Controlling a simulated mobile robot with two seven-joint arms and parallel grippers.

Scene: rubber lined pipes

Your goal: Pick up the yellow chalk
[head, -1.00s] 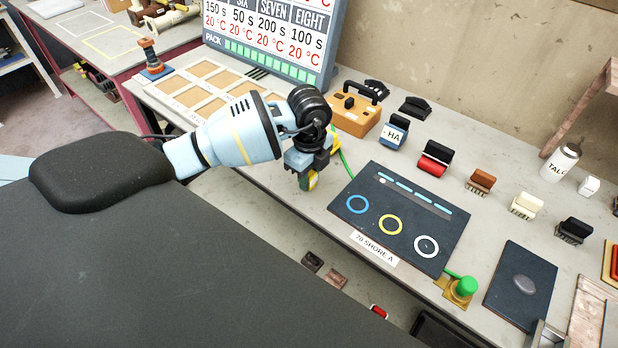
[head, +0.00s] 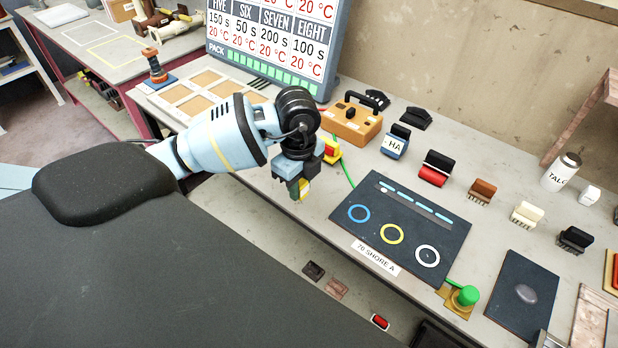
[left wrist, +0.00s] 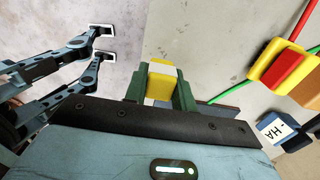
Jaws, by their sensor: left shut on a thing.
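My left gripper (head: 300,191) is shut on the yellow chalk (head: 304,188), just off the front edge of the bench. In the left wrist view the chalk (left wrist: 160,82) is a yellow block with a pale band, between the green fingers (left wrist: 160,95). The fingers hide its sides. My right gripper is not in view.
A dark mat (head: 398,228) with blue, yellow and white rings lies right of the gripper. A yellow and red box (head: 331,151) with a green cable sits just behind it. An orange case (head: 352,124) and an HA block (head: 395,143) stand farther back.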

